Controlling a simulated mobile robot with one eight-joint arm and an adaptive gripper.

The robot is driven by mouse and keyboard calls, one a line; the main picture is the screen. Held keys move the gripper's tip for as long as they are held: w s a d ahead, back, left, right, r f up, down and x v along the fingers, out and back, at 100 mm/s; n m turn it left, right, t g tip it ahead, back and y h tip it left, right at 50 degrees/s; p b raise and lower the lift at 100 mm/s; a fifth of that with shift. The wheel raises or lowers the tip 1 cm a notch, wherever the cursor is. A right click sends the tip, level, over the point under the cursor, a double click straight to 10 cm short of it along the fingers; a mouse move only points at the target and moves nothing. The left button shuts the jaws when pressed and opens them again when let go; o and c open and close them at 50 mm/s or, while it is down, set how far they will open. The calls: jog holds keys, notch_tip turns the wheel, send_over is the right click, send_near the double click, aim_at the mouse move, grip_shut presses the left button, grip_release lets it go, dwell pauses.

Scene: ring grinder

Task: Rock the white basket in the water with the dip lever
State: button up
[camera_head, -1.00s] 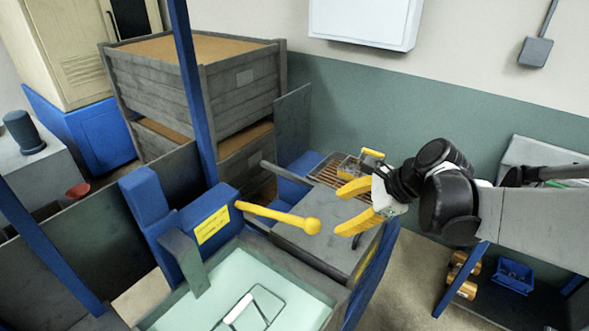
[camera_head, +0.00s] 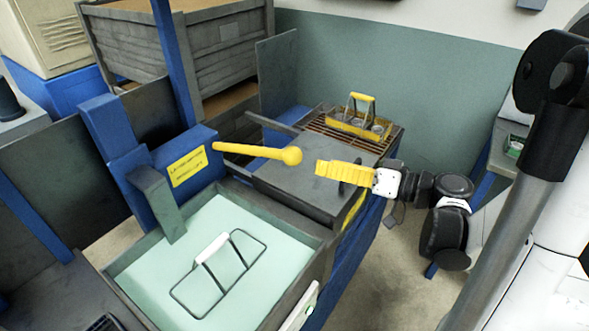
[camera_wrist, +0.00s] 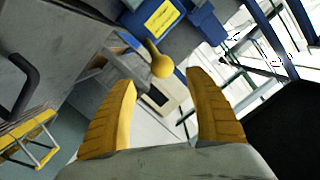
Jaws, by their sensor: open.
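The yellow dip lever (camera_head: 255,151) sticks out to the right from a blue housing with a yellow label and ends in a ball knob. My gripper (camera_head: 322,168) is open and empty just right of the knob, with a small gap. In the wrist view the knob (camera_wrist: 162,65) shows beyond and between my open fingers (camera_wrist: 160,92). The white basket shows as a white handle (camera_head: 212,248) and a thin wire frame in the pale green water of a grey tank (camera_head: 295,222). Anything of the basket under the water is hard to make out.
A grey lid or worktop (camera_head: 300,178) with a dark handle lies below my gripper. Behind it a yellow carrier (camera_head: 360,120) with cups stands on a brown grate. A blue post (camera_head: 172,65) and wooden crates (camera_head: 225,35) stand at the back left.

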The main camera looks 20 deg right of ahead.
aim_at(292, 156)
jog(key=w+a+n+b, duration=0.1)
jog(key=w+a, duration=0.1)
jog(key=w+a+n+b, duration=0.1)
jog(key=w+a, duration=0.1)
jog(key=w+a+n+t+b, duration=0.1)
jog(key=w+a, duration=0.1)
jog(key=w, duration=0.1)
jog(key=shift+w+a+f+n+y, duration=0.1)
jog(key=shift+a+f+n+y, duration=0.05)
jog(key=shift+f+n+y, duration=0.2)
jog(key=shift+r, duration=0.1)
grip_shut()
jog(key=w+a+r+g+h+p, duration=0.1)
jog(key=w+r+p, duration=0.4)
jog(key=r+p, duration=0.6)
jog(key=shift+a+g+p, duration=0.6)
jog(key=shift+a, duration=0.55)
